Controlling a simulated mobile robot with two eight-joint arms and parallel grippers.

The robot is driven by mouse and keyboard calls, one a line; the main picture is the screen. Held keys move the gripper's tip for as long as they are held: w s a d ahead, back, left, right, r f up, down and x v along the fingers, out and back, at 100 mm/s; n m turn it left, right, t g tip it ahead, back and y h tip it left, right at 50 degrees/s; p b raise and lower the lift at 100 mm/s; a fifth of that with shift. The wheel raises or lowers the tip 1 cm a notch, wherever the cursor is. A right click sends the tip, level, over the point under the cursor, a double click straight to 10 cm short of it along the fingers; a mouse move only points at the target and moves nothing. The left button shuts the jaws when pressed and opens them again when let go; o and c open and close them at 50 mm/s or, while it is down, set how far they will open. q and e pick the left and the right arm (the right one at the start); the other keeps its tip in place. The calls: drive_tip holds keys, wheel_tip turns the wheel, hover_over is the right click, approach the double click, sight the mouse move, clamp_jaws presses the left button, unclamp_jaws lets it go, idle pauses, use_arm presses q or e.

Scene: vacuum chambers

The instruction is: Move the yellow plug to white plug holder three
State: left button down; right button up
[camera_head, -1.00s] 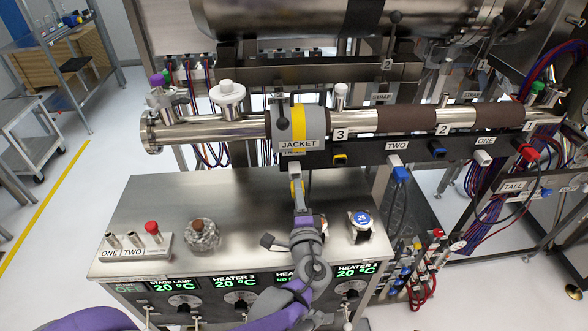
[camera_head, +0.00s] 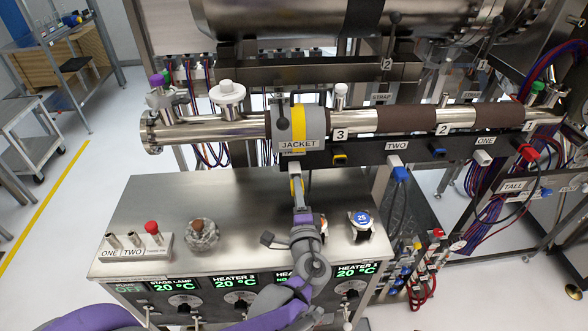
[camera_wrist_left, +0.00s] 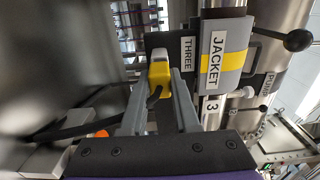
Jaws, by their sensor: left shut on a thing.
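My left gripper (camera_head: 296,190) reaches up to the underside of the black rail, below the grey JACKET label. It is shut on the yellow plug (camera_wrist_left: 160,76), whose dark cable hangs back between the fingers in the left wrist view, where the gripper (camera_wrist_left: 160,92) also shows. White plug holder three (camera_head: 292,168) is the white block under the rail; it also shows in the wrist view (camera_wrist_left: 160,54), beside the THREE label. The plug's front end is right at it and lined up with it. I cannot tell how deep it sits. My right gripper is not in view.
The black rail (camera_head: 365,157) also bears white holder one (camera_head: 483,157) and a blue plug (camera_head: 399,174) at holder two. A red plug (camera_head: 529,153) is at the right. The steel cabinet top (camera_head: 160,195) lies under my arm.

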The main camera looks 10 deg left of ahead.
use_arm(q)
drive_tip(key=shift+x, duration=0.95)
idle(1.2)
drive_tip(key=c, duration=0.6)
unclamp_jaws()
drive_tip(key=shift+v, duration=3.45)
